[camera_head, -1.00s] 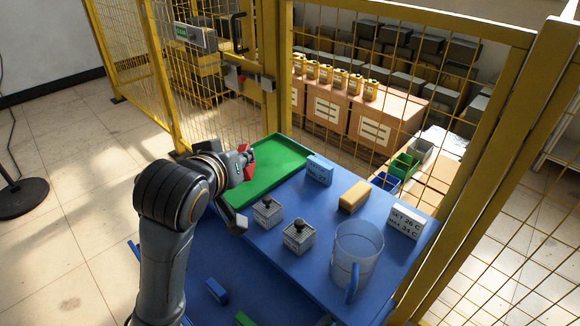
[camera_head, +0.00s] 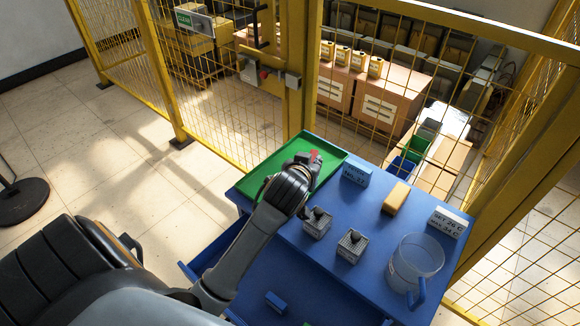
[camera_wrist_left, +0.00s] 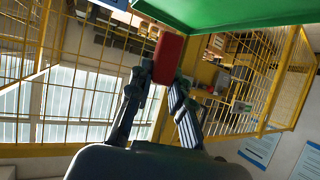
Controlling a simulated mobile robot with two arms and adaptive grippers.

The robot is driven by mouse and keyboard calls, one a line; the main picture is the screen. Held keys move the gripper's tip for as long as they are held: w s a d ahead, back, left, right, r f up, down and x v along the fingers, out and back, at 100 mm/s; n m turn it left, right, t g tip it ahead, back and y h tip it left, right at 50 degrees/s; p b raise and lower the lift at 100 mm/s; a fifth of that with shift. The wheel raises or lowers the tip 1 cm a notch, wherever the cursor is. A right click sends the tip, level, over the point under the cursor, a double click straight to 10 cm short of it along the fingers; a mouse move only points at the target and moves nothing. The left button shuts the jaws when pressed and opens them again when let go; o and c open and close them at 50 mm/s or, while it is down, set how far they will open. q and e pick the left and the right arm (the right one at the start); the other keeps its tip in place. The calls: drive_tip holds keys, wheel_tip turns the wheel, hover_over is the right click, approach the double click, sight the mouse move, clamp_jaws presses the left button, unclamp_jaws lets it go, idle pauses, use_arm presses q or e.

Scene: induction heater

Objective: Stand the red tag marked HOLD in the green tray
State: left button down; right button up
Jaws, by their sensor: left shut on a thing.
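The green tray (camera_head: 268,168) lies at the far left end of the blue table. My left gripper (camera_head: 311,163) is over the tray, near its far right part, and is shut on the red tag (camera_head: 315,155). In the left wrist view the red tag (camera_wrist_left: 168,58) sits upright between the fingertips (camera_wrist_left: 161,84), close to the edge of the green tray (camera_wrist_left: 235,14). The tag's marking cannot be read. I cannot tell whether the tag touches the tray. My left arm hides part of the tray. My right gripper is not in view.
On the blue table (camera_head: 300,245) stand a blue block sign (camera_head: 356,176), a yellow block (camera_head: 395,198), two grey weights with black knobs (camera_head: 317,223) (camera_head: 351,247), a white sign (camera_head: 447,221) and a clear jug (camera_head: 412,268). A yellow mesh fence (camera_head: 310,60) rises behind.

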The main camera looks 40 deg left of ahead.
use_arm(q)
drive_tip(key=a+f, duration=0.2)
drive_tip(key=w+a+f, duration=0.1)
drive_tip(key=a+f, duration=0.1)
drive_tip(key=a, duration=0.1)
drive_tip(key=w+a+f, duration=0.1)
drive_tip(key=a+f, duration=0.1)
drive_tip(key=a, duration=0.1)
drive_tip(key=shift+f+p, duration=0.2)
drive_tip(key=shift+p, duration=0.1)
drive_tip(key=shift+w+a+f, duration=0.15)
drive_tip(key=shift+a+f, duration=0.3)
drive_tip(key=shift+f, duration=0.05)
drive_tip(key=f, duration=0.3)
drive_tip(key=shift+a+f+p, duration=0.1)
drive_tip(key=shift+a+p, duration=0.1)
drive_tip(key=shift+p, duration=0.1)
drive_tip(key=shift+f, duration=0.2)
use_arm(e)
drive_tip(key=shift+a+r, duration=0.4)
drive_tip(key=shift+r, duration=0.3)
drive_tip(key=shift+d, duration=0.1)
